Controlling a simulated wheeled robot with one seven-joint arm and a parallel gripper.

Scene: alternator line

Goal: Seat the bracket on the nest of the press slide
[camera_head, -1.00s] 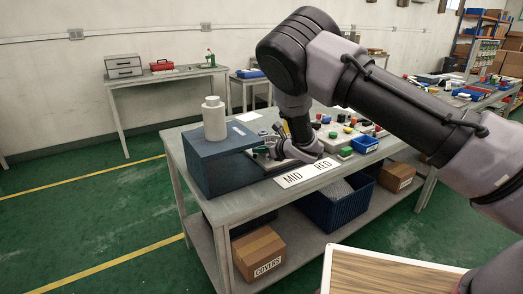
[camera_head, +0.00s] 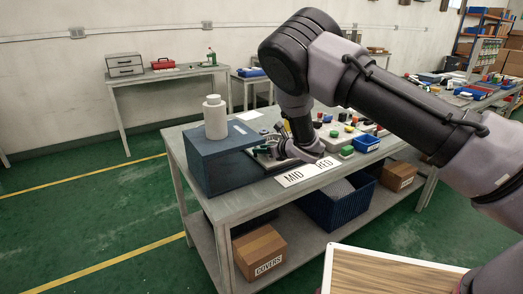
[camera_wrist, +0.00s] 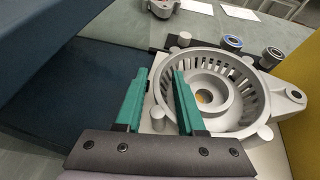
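The bracket (camera_wrist: 240,93), a round silver-grey casting with slotted walls, a central hub and a side lug, lies on a light grey plate with upright pins, apparently the nest (camera_wrist: 157,142), in the wrist view. Whether it is fully down cannot be told. My gripper (camera_wrist: 158,76) has two green fingers, apart with a clear gap. They stand at the bracket's left rim, the right finger overlapping the bracket, the left one outside it. Contact cannot be told. In the head view the blue press (camera_head: 212,163) stands at the table's left; my wrist hides most of the nest.
A dark blue press wall (camera_wrist: 45,80) is close on the left and a yellow block (camera_wrist: 305,95) on the right. Two small ringed cylinders (camera_wrist: 231,43) stand behind the bracket.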

